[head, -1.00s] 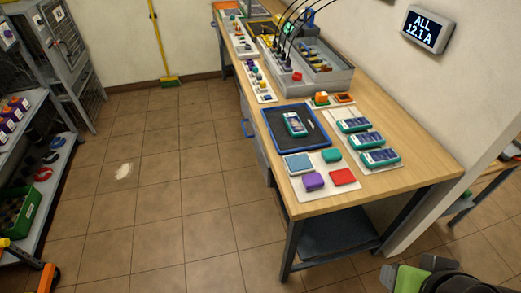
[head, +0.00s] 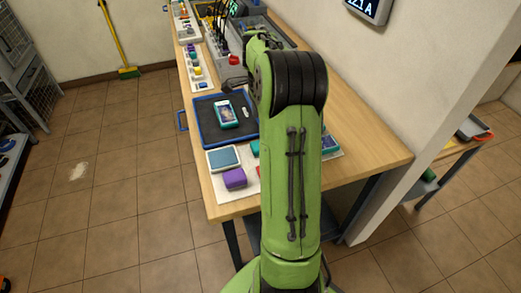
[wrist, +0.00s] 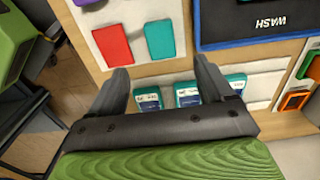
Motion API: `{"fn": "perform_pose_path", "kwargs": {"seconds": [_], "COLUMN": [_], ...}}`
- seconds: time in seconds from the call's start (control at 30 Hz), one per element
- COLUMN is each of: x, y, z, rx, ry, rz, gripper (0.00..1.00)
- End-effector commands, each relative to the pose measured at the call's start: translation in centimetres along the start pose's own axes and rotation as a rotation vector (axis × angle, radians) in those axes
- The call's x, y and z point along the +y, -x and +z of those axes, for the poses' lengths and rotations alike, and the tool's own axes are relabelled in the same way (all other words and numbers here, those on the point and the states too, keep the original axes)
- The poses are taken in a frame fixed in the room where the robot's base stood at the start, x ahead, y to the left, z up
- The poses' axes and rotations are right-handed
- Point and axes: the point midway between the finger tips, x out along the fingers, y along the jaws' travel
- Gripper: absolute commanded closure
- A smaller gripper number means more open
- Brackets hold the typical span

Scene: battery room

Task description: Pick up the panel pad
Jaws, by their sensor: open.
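Several pads lie on a white sheet at the bench's near end. In the head view I see a pale blue square pad (head: 223,157) and a purple pad (head: 234,178); my arm covers most of the others. The wrist view shows a red pad (wrist: 113,45) and a teal pad (wrist: 160,40) side by side. I cannot tell by a label which is the panel pad. My gripper (wrist: 160,82) is open and empty, its fingers apart over the bench beyond these pads. It is not clearly visible in the head view.
A blue-rimmed dark tray (head: 199,124), marked WASH in the wrist view, holds a teal handheld device (head: 226,114). Several teal devices (wrist: 188,95) lie near my fingers. A grey bin stands farther back. A wall with a display (head: 369,9) bounds the right side.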

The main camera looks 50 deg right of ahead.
Motion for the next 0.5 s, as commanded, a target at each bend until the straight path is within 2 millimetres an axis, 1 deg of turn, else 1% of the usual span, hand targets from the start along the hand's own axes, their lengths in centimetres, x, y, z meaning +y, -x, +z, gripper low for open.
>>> {"fn": "perform_pose_path", "kwargs": {"seconds": [0.03,0.13,0.2,0.37,0.47,0.5], "x": [0.1,0.1,0.0,-0.1,-0.2,-0.3], "y": [-1.8,-4.1,-5.3,-6.6,-8.1,-8.9], "z": [0.0,0.0,0.0,0.0,0.0,-0.1], "rx": [-0.001,-0.001,-0.001,0.0,-0.001,-0.001], "ry": [0.0,0.001,0.003,0.004,0.004,0.004], "rz": [0.003,0.003,0.001,-0.001,0.001,0.001], "gripper": [0.19,0.19,0.19,0.19,0.19,0.19]}}
